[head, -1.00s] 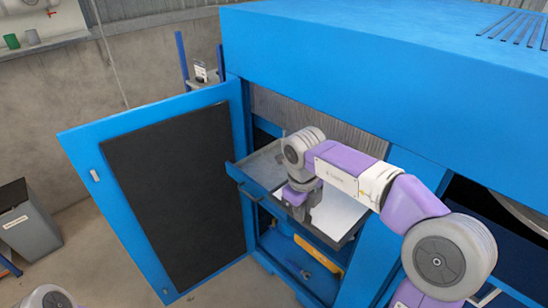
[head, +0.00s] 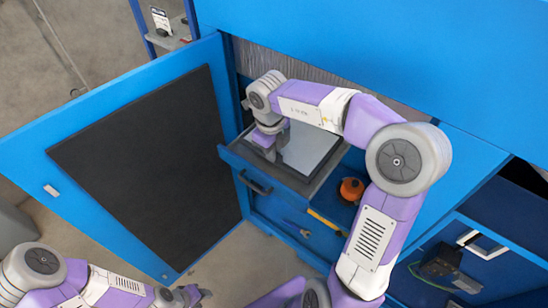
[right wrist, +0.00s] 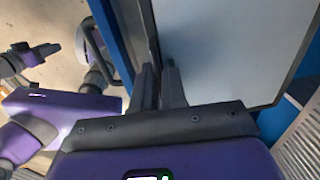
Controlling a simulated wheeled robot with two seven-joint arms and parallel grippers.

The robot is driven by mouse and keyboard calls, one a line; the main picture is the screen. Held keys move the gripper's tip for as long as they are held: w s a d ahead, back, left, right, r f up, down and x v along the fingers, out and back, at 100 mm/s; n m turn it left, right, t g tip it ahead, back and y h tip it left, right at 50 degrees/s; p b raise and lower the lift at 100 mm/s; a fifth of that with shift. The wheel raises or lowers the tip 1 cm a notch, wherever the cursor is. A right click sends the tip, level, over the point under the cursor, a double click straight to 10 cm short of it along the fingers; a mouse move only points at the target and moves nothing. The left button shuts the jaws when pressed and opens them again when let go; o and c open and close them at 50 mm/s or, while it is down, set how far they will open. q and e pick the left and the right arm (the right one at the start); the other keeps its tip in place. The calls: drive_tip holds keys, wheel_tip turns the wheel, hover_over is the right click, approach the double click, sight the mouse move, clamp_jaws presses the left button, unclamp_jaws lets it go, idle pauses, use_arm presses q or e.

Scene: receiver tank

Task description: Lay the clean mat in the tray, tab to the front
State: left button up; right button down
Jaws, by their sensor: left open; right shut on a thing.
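The tray (head: 290,178) is a grey, shallow drawer pulled out of the blue cabinet. A pale, flat mat (head: 310,148) lies in or just over it; I cannot tell if it rests fully on the bottom. My right gripper (head: 265,143) points down at the tray's left front part. In the right wrist view its fingers (right wrist: 160,85) are shut at the near edge of the mat (right wrist: 235,45), beside the tray's dark wall. The fingers hide what they grip, and no tab shows. My left gripper (head: 200,293) is open and empty, low in front of the cabinet.
The open blue door (head: 130,150) with a dark panel stands left of the tray. A drawer handle (head: 252,184) sits below the tray's front. An orange round object (head: 351,188) and a yellow bar (head: 325,222) are in the cabinet below. The cabinet top overhangs behind.

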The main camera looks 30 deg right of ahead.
drive_tip(key=shift+w+f, duration=0.2)
drive_tip(key=shift+f, duration=0.55)
wheel_tip(320, 180, down, 3)
drive_tip(key=shift+b, duration=0.45)
drive_tip(key=c, duration=1.6)
unclamp_jaws()
drive_tip(key=shift+c, duration=0.2)
drive_tip(key=o, duration=0.5)
drive_tip(key=shift+f, duration=0.1)
drive_tip(key=shift+c, duration=0.2)
